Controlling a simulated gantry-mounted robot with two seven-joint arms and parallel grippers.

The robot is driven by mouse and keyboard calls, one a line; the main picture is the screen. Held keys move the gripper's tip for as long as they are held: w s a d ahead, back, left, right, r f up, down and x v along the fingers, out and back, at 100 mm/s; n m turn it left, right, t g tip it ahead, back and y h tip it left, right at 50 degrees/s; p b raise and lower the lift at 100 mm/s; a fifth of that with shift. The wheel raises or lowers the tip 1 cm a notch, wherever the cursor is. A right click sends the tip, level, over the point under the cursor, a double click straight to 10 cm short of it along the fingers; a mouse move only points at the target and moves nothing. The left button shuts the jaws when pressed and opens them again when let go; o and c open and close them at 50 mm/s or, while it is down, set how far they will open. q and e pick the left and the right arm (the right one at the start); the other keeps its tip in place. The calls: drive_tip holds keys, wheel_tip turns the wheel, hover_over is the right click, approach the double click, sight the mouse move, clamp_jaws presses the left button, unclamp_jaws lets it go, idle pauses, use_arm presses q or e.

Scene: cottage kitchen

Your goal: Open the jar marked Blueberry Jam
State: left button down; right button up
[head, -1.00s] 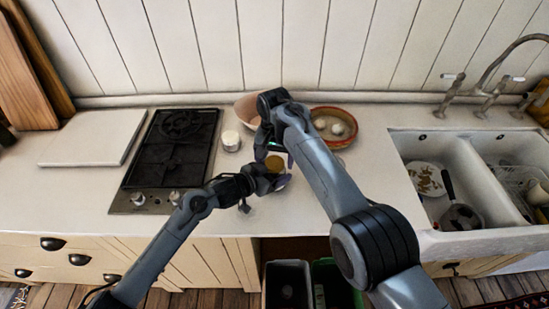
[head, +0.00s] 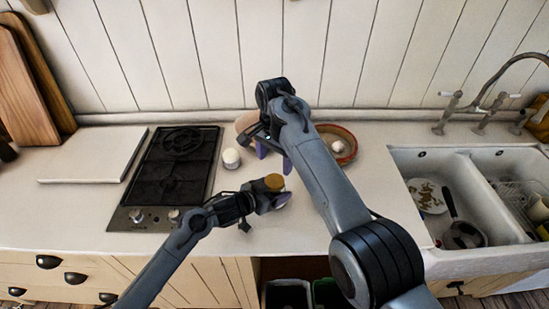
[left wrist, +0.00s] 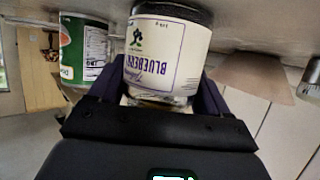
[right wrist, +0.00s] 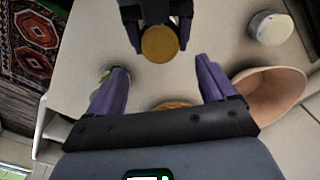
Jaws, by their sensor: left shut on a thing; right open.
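The jar marked Blueberry (left wrist: 162,58) is in my left gripper (head: 272,199), which is shut around its body. Its label shows upside down in the left wrist view. A round ochre lid (right wrist: 160,43) shows on top of the jar, also in the head view (head: 274,182); I cannot tell whether it is loose. My right gripper (head: 274,157) is open, above and behind the jar. In the right wrist view its spread purple fingers (right wrist: 160,68) have nothing between them, and the lid lies just beyond the tips.
A green-and-white labelled container (left wrist: 84,48) stands near the jar. A pinkish bowl (right wrist: 268,92) and a white round pot (head: 231,158) are behind. A terracotta dish (head: 348,137) stands right of my right arm. The hob (head: 170,175) is left, the sink (head: 405,160) right.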

sight(275, 180)
drive_tip(key=shift+f+m, duration=0.15)
drive_tip(key=shift+m, duration=0.15)
drive_tip(key=shift+f, duration=3.65)
drive_tip(key=c, duration=1.1)
drive_tip(key=n, duration=0.6)
drive_tip(key=shift+n, duration=0.4)
